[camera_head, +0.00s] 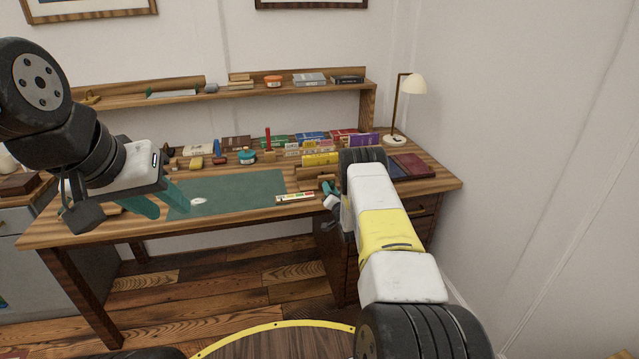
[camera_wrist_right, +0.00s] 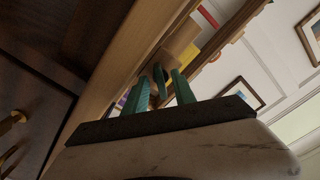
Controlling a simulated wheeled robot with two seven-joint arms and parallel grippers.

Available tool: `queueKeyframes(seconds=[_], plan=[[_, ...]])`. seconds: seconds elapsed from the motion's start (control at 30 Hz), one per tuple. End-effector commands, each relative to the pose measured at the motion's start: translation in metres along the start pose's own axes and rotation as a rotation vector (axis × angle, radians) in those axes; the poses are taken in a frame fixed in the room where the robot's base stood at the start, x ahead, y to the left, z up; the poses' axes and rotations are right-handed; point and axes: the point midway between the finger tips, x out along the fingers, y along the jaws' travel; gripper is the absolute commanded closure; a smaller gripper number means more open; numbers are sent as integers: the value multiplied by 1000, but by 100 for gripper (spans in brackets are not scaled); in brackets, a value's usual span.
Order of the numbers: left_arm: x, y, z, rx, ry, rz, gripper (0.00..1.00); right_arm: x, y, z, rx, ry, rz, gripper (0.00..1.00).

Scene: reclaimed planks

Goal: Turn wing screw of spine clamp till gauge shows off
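The gauge (camera_head: 295,197) is a small pale strip with coloured marks at the desk's front edge; its reading is too small to make out. Wooden blocks that may be the spine clamp (camera_head: 312,173) stand behind it, partly hidden by my right arm. I cannot make out the wing screw for certain. My right gripper (camera_head: 329,190) is at the front edge, just right of the gauge. In the wrist view its green fingers (camera_wrist_right: 161,92) stand apart, facing a wooden part (camera_wrist_right: 180,40). My left gripper (camera_head: 160,202) is open and empty above the desk's left part.
A green mat (camera_head: 240,190) covers the desk's middle and is mostly clear. Books (camera_head: 312,138), a teal jar (camera_head: 247,156) and small tools stand behind it. A lamp (camera_head: 410,85) stands at the back right. A shelf (camera_head: 220,92) runs above the desk.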

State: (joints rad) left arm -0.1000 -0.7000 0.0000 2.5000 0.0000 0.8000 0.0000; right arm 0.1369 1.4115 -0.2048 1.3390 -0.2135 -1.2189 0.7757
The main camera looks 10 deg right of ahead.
Motion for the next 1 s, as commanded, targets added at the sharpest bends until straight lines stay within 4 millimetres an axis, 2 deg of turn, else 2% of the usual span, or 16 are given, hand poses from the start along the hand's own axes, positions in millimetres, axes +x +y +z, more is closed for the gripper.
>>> queueKeyframes(seconds=[0.13,0.3,0.67,1.0], plan=[[0,0,0,0,0,0,64,0,0,0,0,0,0,68],[0,0,0,0,0,0,64,0,0,0,0,0,0,100],[0,0,0,0,0,0,64,0,0,0,-14,1,0,100],[0,0,0,0,0,0,64,0,0,-1,-185,1,0,100]])
